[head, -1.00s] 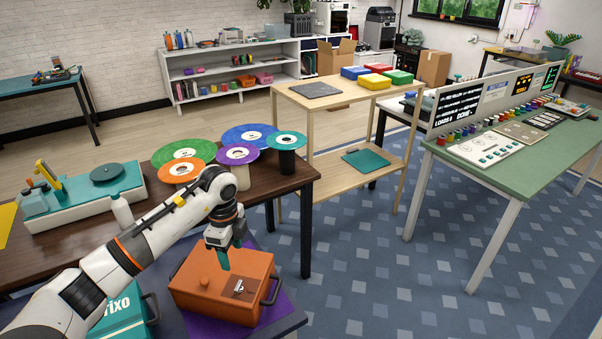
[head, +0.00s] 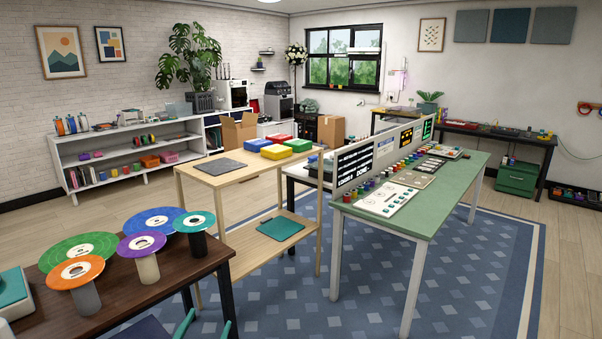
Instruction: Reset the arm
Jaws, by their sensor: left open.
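My left gripper (head: 206,329) shows only as two teal fingertips at the bottom edge of the head view. The fingertips are apart with nothing visible between them, so it is open. They are beside the near right corner of the dark brown table (head: 140,291). The rest of my left arm is almost wholly below the picture. My right gripper is not in view.
Several coloured discs on stands, one an orange disc (head: 76,272), crowd the brown table. A light wooden shelf stand (head: 225,179) with coloured boxes is beyond it. A green table (head: 430,208) stands right. Blue carpet (head: 270,295) between them is clear.

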